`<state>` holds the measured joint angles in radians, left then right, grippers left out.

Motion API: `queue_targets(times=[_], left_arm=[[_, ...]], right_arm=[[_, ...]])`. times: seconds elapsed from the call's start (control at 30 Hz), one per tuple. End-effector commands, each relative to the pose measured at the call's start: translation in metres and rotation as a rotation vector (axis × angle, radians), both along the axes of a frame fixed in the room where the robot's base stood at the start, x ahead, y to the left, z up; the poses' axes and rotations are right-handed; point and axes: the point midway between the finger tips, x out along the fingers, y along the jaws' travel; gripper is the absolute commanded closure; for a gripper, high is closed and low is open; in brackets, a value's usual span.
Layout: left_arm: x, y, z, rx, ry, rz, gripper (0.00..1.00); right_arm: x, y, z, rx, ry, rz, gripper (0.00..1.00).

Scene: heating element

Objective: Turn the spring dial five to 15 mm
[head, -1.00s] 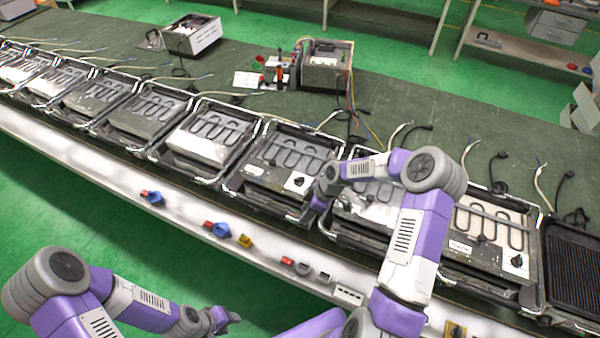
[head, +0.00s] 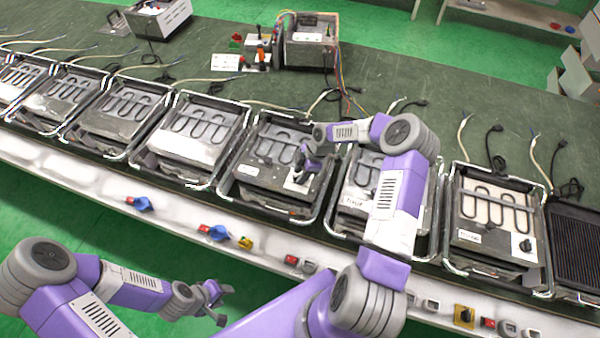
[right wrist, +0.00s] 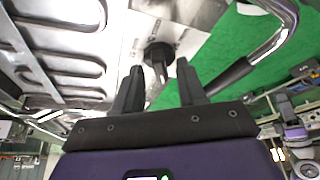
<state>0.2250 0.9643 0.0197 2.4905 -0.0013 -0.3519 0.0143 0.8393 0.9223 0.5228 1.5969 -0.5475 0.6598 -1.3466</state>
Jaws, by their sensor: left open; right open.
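A grill unit (head: 262,180) with a looped heating element stands on the line in the middle of the head view. A black dial (right wrist: 158,50) on a white plate shows in the right wrist view; in the head view my gripper largely covers it. My right gripper (head: 302,172) is over that unit's front right corner. In the right wrist view its open fingers (right wrist: 160,68) point at the dial, which appears between the fingertips; whether they touch it I cannot tell. My left gripper (head: 222,302) is open and empty, low at the front left.
Similar grill units stand in a row on both sides, one with a dial (head: 525,245) to the right. A wired control box (head: 311,45) stands behind. Coloured switches (head: 219,232) line the white front rail. Metal handle frames (head: 222,190) surround the units.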

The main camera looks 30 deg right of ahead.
Motion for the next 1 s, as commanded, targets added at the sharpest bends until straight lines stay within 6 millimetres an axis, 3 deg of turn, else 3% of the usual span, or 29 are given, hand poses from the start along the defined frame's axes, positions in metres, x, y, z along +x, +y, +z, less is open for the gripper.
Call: queue_targets(times=[0.33, 0.6, 1.0], left_arm=[[-0.0001, -0.0001, 0.0006, 0.000, 0.000, 0.000, 0.57], [-0.0001, -0.0001, 0.0006, 0.000, 0.000, 0.000, 0.57], [-0.0001, -0.0001, -0.0032, 0.000, 0.000, 0.000, 0.57]], right_arm=[[0.0007, 0.0019, -0.0059, -0.001, -0.001, 0.000, 0.60], [0.0006, 0.0018, -0.0056, -0.001, -0.001, 0.000, 0.99], [0.0007, 0.0013, -0.0058, -0.003, -0.001, -0.037, 1.00]])
